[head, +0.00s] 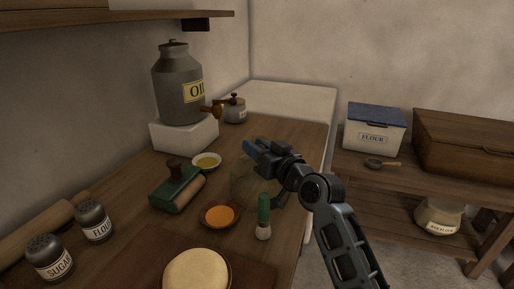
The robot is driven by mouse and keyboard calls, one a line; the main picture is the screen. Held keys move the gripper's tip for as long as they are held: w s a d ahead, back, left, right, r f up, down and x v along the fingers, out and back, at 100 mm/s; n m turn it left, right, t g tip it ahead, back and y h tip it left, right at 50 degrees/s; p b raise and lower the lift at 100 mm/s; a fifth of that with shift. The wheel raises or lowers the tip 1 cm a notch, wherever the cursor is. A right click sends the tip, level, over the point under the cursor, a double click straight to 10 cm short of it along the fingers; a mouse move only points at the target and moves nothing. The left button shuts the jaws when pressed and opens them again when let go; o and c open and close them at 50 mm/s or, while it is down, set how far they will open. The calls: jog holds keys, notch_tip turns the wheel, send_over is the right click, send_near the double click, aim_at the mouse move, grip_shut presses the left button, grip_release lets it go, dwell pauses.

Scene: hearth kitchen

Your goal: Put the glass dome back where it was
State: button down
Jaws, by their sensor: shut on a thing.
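The glass dome (243,186) is a faint, see-through shape over the wooden counter, behind the orange bowl (220,215) and the green-handled brush (264,215). My gripper (256,151) is at the top of the dome, with its blue-tipped fingers shut on it. The grip point is partly hidden by the gripper body. I cannot tell whether the dome's rim touches the counter or hangs just above it.
A small bowl of oil (207,161) and a green block with a roller (177,187) stand left of the dome. The oil can (179,88) stands on a white block at the back. Dough (197,272) lies in front. The counter's right edge (312,170) is close to my arm.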

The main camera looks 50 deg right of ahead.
jog(key=shift+f, duration=0.15)
jog(key=c, duration=0.8)
grip_release()
jog(key=shift+s, duration=0.15)
jog(key=b+v, duration=0.1)
jog(key=v, duration=1)
jog(key=shift+s, duration=0.35)
